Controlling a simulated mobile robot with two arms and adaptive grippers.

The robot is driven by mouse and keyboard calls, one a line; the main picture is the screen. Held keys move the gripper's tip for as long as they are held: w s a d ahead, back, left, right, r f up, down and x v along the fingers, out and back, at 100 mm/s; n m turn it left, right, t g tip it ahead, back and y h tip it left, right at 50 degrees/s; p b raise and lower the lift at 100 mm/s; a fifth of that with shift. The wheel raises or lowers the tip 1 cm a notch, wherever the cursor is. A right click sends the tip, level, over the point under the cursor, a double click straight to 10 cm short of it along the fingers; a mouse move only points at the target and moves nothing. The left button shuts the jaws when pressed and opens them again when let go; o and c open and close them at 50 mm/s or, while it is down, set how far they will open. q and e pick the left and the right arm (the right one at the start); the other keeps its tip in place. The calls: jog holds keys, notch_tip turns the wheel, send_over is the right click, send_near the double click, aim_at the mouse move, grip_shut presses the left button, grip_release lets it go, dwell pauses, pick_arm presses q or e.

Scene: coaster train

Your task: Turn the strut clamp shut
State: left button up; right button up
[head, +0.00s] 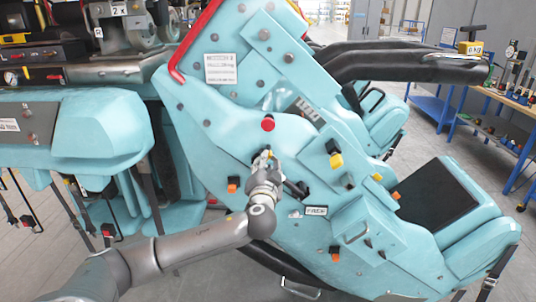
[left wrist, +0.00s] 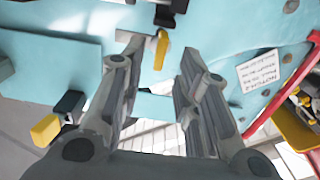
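My left gripper (head: 262,158) is at the side of the teal coaster car (head: 215,110), below a red knob (head: 268,124). In the left wrist view my left gripper (left wrist: 160,56) is open, its two fingers well apart. A yellow lever (left wrist: 161,48) on a dark mount lies between the fingertips, nearer the left one; I cannot see contact. It may be the strut clamp, but no label confirms this. In the head view the gripper mostly hides this spot. My right gripper is not in view.
Yellow-ended black handles (head: 336,160) and orange blocks (head: 232,185) stick out of the panel near my left arm. A grab handle (head: 357,234) is lower right. A workbench (head: 510,95) stands far right.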

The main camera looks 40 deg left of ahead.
pick_arm(q)
jog(key=shift+p+x, duration=0.6)
jog(key=shift+x, duration=1.6)
grip_shut()
